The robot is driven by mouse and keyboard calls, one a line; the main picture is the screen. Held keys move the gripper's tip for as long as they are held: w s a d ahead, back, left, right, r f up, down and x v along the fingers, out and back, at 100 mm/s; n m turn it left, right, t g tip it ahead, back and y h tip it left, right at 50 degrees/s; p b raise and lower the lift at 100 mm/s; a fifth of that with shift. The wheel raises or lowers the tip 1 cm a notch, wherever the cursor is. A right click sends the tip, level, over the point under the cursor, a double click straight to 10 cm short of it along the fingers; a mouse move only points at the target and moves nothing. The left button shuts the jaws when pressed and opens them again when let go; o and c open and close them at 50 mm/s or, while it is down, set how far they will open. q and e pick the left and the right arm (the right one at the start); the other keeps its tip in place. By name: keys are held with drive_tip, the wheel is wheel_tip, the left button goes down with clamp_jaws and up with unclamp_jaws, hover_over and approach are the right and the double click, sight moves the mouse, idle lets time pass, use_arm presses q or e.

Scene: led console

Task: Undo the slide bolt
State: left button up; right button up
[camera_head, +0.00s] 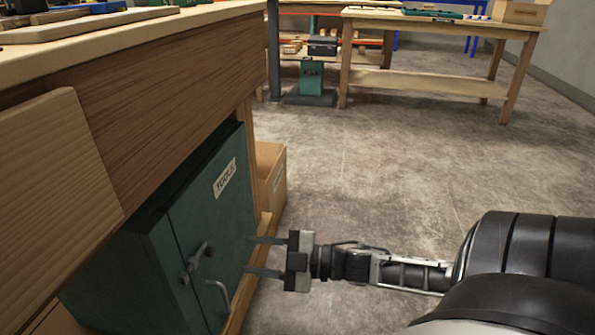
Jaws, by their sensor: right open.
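A green metal tool cabinet (220,217) with a white "TOOLS" label stands under the wooden workbench on the left. A grey slide bolt (197,262) sits across the seam between its two doors. A light grey bent handle (221,297) is on the right door, below and right of the bolt. My right gripper (247,255) reaches in from the right, its two fingers spread apart and pointing left at the cabinet front. It is empty and to the right of the bolt. Whether the fingertips touch the door is unclear. My left gripper is out of view.
The wooden workbench (165,90) overhangs the cabinet. A cardboard box (271,180) stands behind the cabinet. Another wooden table (440,25) and a green machine (311,78) are at the back. The concrete floor (400,160) between is clear.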

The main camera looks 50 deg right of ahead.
use_arm(q)
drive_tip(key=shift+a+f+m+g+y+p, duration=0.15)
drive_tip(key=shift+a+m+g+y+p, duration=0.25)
drive_tip(key=shift+p, duration=0.55)
use_arm(e)
drive_tip(key=v, duration=0.7)
drive_tip(key=shift+s+d, duration=0.3)
